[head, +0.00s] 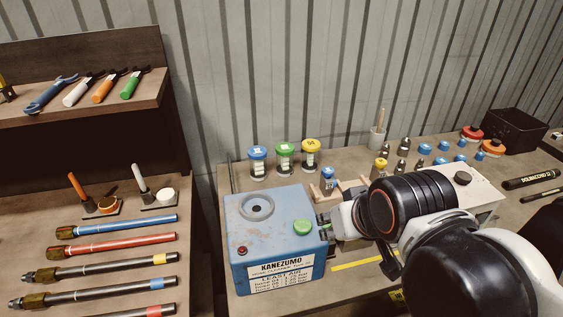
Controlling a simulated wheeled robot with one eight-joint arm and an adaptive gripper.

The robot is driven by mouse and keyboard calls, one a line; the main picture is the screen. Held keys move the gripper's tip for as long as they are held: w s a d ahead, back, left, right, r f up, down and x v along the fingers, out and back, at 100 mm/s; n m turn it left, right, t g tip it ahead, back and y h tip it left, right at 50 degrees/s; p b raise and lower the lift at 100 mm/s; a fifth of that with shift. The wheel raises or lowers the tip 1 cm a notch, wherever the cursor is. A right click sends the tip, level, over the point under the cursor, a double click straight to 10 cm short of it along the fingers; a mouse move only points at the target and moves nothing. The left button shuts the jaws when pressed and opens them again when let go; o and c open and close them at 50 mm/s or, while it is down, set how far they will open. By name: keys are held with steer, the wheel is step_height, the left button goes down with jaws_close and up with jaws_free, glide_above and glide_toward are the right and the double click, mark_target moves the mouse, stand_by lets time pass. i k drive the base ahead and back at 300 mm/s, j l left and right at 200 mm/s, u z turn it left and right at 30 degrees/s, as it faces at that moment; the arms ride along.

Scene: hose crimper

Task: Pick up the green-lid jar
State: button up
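The green-lid jar (285,158) stands upright at the back of the workbench near the corrugated wall. It is between a blue-lid jar (258,163) on its left and a yellow-lid jar (311,154) on its right. All three are clear with pale labels on the lids. My arm reaches in from the lower right, and my gripper (328,222) is at its left end beside the blue crimper, in front of and to the right of the jars. It is apart from the green-lid jar. Its fingers are small and mostly hidden, so their opening is unclear.
Several fittings and a black bin (514,130) are further right. A shelf (85,100) with tools is at left.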

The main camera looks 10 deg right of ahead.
mark_target(284, 150)
steer(key=i+l, duration=0.1)
steer(key=l, duration=0.25)
steer(key=i+l, duration=0.15)
steer(key=l, duration=0.25)
steer(key=i+l, duration=0.1)
steer(key=l, duration=0.25)
steer(key=i+l+z, duration=0.1)
steer(key=l, duration=0.55)
steer(key=j, duration=0.3)
steer(key=i, duration=0.05)
